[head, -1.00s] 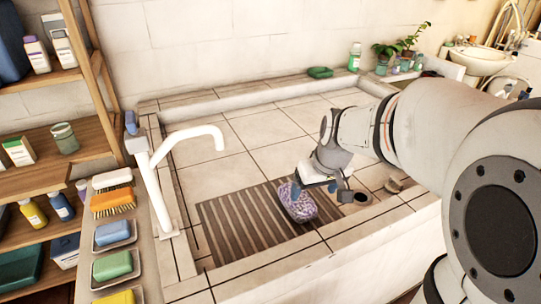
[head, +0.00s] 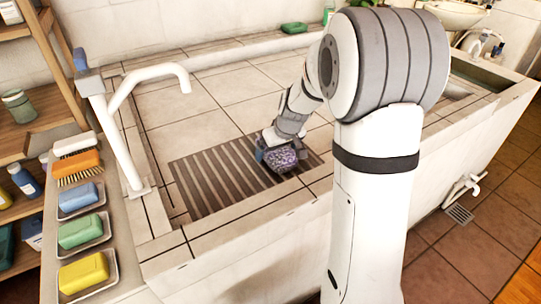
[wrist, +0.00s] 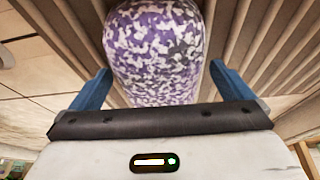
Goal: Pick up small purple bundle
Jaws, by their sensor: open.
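The small purple bundle (head: 281,157), mottled purple and white, lies on the brown slatted mat (head: 205,180) inside the tiled basin. In the wrist view the bundle (wrist: 155,50) fills the top middle. My gripper (head: 272,150) is down at the bundle. Its two blue fingers (wrist: 154,85) are open, one on each side of the bundle, with a small gap visible at the left and right. The far end of the bundle is cut off by the wrist view's edge.
A white tap (head: 125,120) stands at the basin's left corner. Soap dishes with blue, green (head: 81,232) and yellow soap and brushes line the left ledge. A green soap (head: 294,28) lies on the back ledge. The basin floor behind the mat is clear.

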